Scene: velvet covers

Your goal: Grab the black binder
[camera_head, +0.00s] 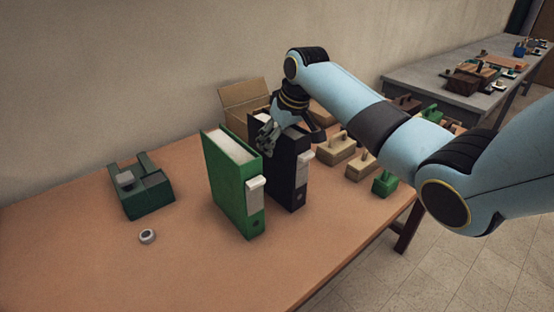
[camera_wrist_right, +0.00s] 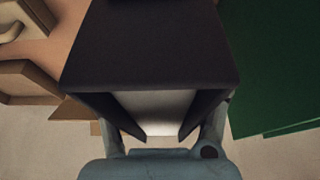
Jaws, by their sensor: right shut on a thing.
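The black binder (camera_head: 291,173) stands upright on the table, just right of the green binder (camera_head: 233,182). My right gripper (camera_head: 287,135) comes down from above and is shut on the top of the black binder. In the right wrist view the black binder (camera_wrist_right: 155,45) fills the middle, with a finger of the gripper (camera_wrist_right: 163,135) along each side and white paper between its covers. The green binder (camera_wrist_right: 275,65) shows at the right of that view. My left gripper is not in view.
A dark green tape dispenser (camera_head: 148,192) and a small white roll (camera_head: 147,236) lie to the left. An open cardboard box (camera_head: 244,95) stands behind the binders. The front of the table (camera_head: 190,275) is clear.

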